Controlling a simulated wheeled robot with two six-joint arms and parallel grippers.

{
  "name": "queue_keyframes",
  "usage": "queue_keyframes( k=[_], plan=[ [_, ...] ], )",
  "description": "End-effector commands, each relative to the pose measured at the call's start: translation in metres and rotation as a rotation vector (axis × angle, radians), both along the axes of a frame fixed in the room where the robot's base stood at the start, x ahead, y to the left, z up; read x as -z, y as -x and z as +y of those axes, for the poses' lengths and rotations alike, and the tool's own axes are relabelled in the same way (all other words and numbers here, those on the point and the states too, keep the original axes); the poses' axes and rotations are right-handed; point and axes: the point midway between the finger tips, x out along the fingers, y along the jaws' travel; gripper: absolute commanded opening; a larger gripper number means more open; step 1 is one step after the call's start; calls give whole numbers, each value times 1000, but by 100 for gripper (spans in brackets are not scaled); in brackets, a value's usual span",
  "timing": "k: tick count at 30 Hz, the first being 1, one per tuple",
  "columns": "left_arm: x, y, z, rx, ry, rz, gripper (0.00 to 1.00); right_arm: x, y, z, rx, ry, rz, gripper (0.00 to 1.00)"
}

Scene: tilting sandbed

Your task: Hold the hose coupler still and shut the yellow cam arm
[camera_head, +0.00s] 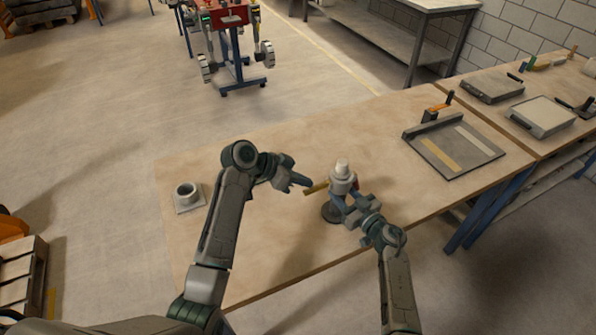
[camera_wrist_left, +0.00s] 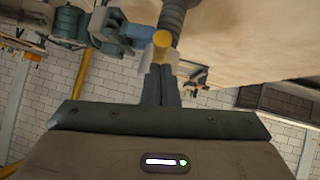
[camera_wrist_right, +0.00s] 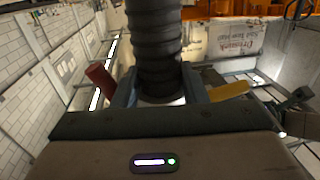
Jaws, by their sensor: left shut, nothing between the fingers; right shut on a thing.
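The hose coupler (camera_head: 342,186) stands upright on the table with a white top. My right gripper (camera_head: 343,203) is shut on it; in the right wrist view its fingers (camera_wrist_right: 160,92) sit on both sides below a black ribbed hose (camera_wrist_right: 158,45). The yellow cam arm (camera_head: 316,187) sticks out sideways from the coupler toward my left gripper; it also shows in the right wrist view (camera_wrist_right: 228,91). My left gripper (camera_head: 306,183) is shut and empty by its outer end. In the left wrist view the fingertips (camera_wrist_left: 161,70) are close to the yellow end (camera_wrist_left: 161,39); contact is unclear.
A red arm (camera_wrist_right: 100,77) sticks out on the coupler's opposite side. A grey ring on a plate (camera_head: 187,195) stands at the table's left, a grey tray (camera_head: 438,165) at the right. The table between is clear.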

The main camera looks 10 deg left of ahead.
Motion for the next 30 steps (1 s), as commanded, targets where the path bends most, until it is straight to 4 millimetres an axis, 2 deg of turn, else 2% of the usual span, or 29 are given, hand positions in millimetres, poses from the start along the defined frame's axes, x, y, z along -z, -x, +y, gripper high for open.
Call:
queue_keyframes(
  k=[16, 30],
  plan=[
    [5, 1, 0, 1, 10, -6, 0, 1, 0, 0, -1, 0, 1, 3],
    [17, 3, 3, 4, 127, -81, 0, 1, 0, 0, -1, 0, 1, 3]
  ],
)
